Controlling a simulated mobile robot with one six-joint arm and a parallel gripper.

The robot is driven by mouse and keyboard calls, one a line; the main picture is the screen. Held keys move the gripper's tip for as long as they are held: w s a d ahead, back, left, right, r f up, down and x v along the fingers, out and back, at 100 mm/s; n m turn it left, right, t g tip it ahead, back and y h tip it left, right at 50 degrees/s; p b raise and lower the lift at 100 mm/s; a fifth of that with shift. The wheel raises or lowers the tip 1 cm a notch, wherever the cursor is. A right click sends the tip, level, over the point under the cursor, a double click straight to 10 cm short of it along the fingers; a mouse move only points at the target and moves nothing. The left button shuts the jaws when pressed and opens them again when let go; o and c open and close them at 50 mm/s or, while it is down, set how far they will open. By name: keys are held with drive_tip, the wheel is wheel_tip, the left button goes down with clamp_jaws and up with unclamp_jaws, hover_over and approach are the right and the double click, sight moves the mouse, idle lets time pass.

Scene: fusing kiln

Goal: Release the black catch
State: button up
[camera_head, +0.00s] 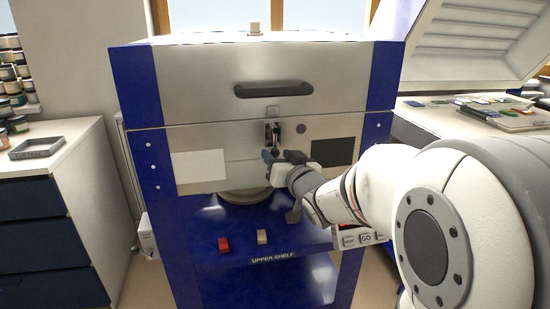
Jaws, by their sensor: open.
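The black catch (275,132) is on the front of the kiln, in the middle, just below the seam between the lid and the body. A small metal plate sits above it on the lid. My gripper (270,154) is open, at the kiln front right by the lower end of the catch. It partly hides that lower end, and I cannot tell whether the fingers touch it. The kiln lid (205,75) is closed, with a dark handle (273,89) across its front.
Below the catch, a blue shelf (205,259) labelled "UPPER SHELF" holds a round disc (245,196), a red block (224,244) and a beige block (262,237). A drawer cabinet (84,142) with a grey tray stands left. An open-lidded unit (475,55) stands right, behind my arm.

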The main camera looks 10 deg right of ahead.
drive_tip(key=shift+c, duration=0.6)
clamp_jaws()
drive_tip(key=shift+a, duration=0.1)
